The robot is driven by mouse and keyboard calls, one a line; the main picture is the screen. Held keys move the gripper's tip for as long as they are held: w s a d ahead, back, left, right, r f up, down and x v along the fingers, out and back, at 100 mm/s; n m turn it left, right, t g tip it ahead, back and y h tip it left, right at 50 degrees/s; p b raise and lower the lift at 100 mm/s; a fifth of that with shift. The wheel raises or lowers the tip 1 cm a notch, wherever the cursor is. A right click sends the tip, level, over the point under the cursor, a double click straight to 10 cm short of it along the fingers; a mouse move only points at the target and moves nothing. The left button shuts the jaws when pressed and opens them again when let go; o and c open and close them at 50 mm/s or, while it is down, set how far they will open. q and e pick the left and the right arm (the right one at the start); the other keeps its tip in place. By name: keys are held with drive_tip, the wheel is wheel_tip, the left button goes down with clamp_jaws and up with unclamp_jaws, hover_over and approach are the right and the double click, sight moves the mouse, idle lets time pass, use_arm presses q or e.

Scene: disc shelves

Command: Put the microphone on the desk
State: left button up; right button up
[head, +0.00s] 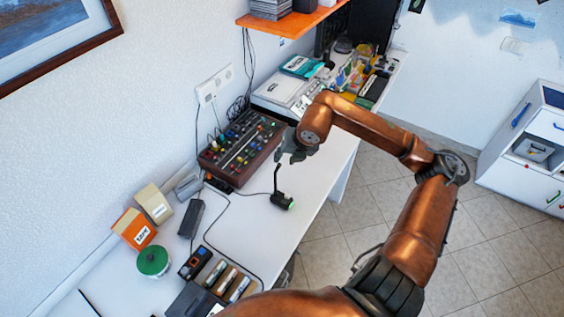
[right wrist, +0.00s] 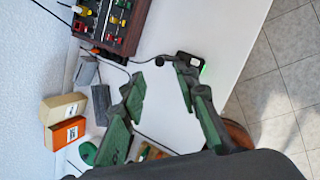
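The microphone is a small black desk unit (head: 283,201) with a thin dark stem and a green light on its base. It appears to stand upright on the white desk (head: 307,191), near the front edge. In the right wrist view its base (right wrist: 186,59) shows just beyond the fingertips. My right gripper (head: 291,157) is above it, close to the top of the stem. In the right wrist view the two fingers of my right gripper (right wrist: 160,80) are apart with nothing between them. I cannot tell whether a finger touches the stem. My left gripper is out of view.
A mixer with coloured knobs (head: 240,146) stands left of the microphone, against the wall. Orange (head: 134,229) and beige (head: 153,203) boxes, a green-lidded jar (head: 153,261) and a pen tray (head: 228,283) stand nearer. Thin cables cross the desk. An orange shelf (head: 291,21) hangs at the back.

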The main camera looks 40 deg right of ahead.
drive_tip(key=shift+v, duration=1.1)
